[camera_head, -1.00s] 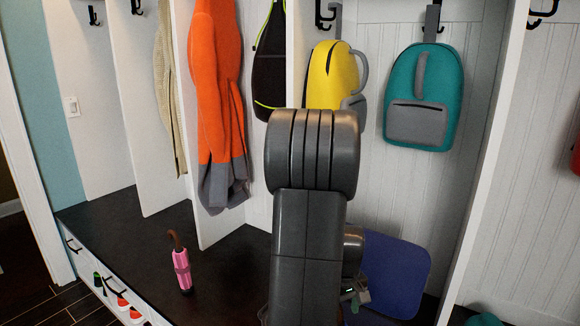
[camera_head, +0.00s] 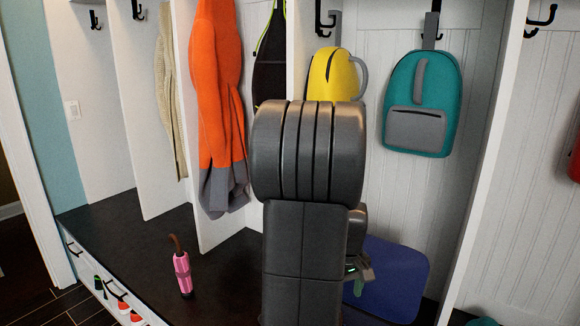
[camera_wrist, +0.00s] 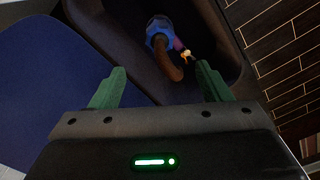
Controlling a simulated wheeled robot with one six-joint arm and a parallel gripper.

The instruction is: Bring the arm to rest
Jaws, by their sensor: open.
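My gripper (camera_wrist: 160,68) is open in the wrist view, its two green fingers spread with nothing gripped. Past the fingertips, a brown curved handle (camera_wrist: 172,66) and a blue item (camera_wrist: 158,27), which looks like an umbrella, are inside a dark bin (camera_wrist: 102,22). The handle shows between the fingers; I cannot tell how far it is from them. In the head view my raised arm (camera_head: 305,220) fills the middle and hides most of the gripper.
A pink umbrella (camera_head: 182,272) stands on the dark bench (camera_head: 125,245) to the left. A blue panel (camera_head: 400,285) is right of my arm. An orange coat (camera_head: 215,95), yellow backpack (camera_head: 335,75) and teal backpack (camera_head: 421,95) hang behind. Dark plank floor (camera_wrist: 282,50) shows right of the bin.

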